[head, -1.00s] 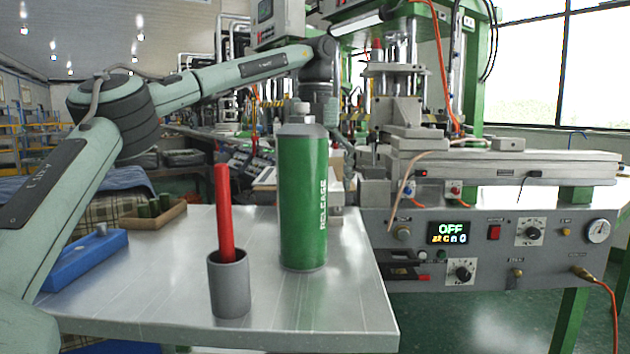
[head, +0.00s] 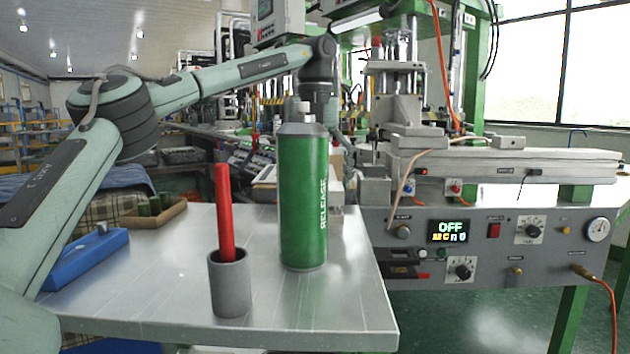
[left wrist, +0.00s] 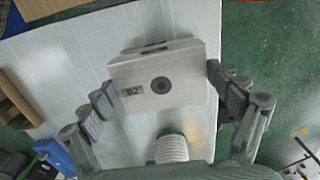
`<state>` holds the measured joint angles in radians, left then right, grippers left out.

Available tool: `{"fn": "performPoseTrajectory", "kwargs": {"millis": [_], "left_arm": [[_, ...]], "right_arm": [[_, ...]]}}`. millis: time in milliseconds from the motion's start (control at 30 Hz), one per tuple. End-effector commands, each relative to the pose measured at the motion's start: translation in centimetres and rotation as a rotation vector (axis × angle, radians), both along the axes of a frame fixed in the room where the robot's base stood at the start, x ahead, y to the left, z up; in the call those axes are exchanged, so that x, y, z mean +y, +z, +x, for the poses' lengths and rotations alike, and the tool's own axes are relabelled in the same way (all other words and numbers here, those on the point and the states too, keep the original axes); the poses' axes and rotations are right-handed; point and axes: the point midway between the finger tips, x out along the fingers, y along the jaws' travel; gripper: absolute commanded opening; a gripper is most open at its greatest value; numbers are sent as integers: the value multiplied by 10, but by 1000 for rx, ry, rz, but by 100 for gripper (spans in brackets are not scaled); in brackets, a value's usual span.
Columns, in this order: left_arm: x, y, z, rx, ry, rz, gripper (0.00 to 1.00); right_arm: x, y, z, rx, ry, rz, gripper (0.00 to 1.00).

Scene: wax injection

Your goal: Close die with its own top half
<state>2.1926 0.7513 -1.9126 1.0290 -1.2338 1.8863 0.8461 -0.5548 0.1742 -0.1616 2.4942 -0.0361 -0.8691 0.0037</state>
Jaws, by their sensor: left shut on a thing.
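My left gripper (left wrist: 162,80) is shut on a light grey die block (left wrist: 184,66) marked B2, with a dark round hole in its face. The fingers grip it at two opposite sides, over the metal table. A slotted edge shows at the block's far side; I cannot tell whether it belongs to a second half beneath. In the head view the left arm reaches behind the green release can (head: 303,205), which hides the fingers and most of the block. My right gripper is in neither view.
A grey cup (head: 230,285) with a red stick (head: 224,205) stands near the front of the table (head: 150,290). A blue box (head: 85,262) and a wooden tray (head: 172,215) lie left. The injection machine (head: 480,170) stands right. The table's left middle is clear.

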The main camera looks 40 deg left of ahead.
Motion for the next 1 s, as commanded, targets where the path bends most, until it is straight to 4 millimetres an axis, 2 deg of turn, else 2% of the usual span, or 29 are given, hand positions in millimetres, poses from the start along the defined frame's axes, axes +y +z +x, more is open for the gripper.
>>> {"fn": "performPoseTrajectory", "kwargs": {"millis": [733,767,833,1000], "left_arm": [[0,-19,0,-1,0,0,48],[0,-18,0,-2,0,0,92],[0,-17,0,-2,0,0,100],[0,-18,0,-1,0,0,100]], "right_arm": [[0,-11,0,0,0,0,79],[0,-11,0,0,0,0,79],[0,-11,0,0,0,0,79],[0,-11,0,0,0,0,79]]}}
